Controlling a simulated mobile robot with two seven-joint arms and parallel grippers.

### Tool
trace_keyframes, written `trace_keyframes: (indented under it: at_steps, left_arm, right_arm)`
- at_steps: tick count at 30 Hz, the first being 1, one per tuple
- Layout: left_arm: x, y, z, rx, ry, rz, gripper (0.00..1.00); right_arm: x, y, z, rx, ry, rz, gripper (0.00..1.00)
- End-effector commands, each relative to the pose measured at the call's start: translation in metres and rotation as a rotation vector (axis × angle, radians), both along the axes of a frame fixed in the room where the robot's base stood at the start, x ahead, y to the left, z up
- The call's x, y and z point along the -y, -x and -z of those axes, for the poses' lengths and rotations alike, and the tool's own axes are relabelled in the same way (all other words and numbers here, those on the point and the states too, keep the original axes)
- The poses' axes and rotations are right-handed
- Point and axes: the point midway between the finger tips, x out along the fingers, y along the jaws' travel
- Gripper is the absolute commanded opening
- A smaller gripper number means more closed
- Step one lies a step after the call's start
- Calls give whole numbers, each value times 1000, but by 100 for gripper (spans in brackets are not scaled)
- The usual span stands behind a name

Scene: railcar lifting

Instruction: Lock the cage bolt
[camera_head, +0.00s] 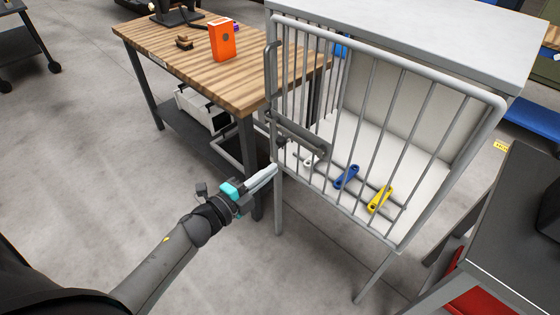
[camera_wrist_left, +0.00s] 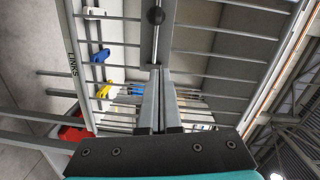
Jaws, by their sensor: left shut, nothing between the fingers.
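The cage (camera_head: 400,22) is a light grey cabinet with a barred door (camera_head: 440,77) across its front. The bolt (camera_head: 298,133) is a grey bar on the door's left side, with a black knob (camera_head: 281,143) at its lower left. In the left wrist view the black knob (camera_wrist_left: 156,15) sits on a thin rod straight beyond the fingertips. My left gripper (camera_head: 273,169) is shut and empty, just below the knob and apart from it; its fingers also fill the middle of the left wrist view (camera_wrist_left: 160,74). I cannot tell whether the bolt is engaged. My right gripper is out of view.
White (camera_head: 309,160), blue (camera_head: 347,177) and yellow (camera_head: 380,199) links lie behind the bars. A wooden workbench (camera_head: 170,50) with an orange box (camera_head: 222,40) stands left of the cage. A dark table (camera_head: 510,220) stands at right.

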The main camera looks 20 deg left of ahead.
Motion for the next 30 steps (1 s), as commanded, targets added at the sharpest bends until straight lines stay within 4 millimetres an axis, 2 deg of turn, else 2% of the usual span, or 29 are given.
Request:
trace_keyframes:
  at_steps: [3,7,25,28,30]
  left_arm:
    - [-4,13,-1,-1,-1,0,0]
    - [-7,21,-1,0,-1,-1,0]
    - [-8,23,-1,0,0,-1,0]
    - [-10,25,10,-30,24,-19,0]
    - [-14,29,33,-93,76,-59,0]
  right_arm:
    - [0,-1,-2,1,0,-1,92]
    - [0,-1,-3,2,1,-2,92]
    - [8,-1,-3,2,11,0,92]
    - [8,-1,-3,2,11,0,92]
    - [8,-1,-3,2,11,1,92]
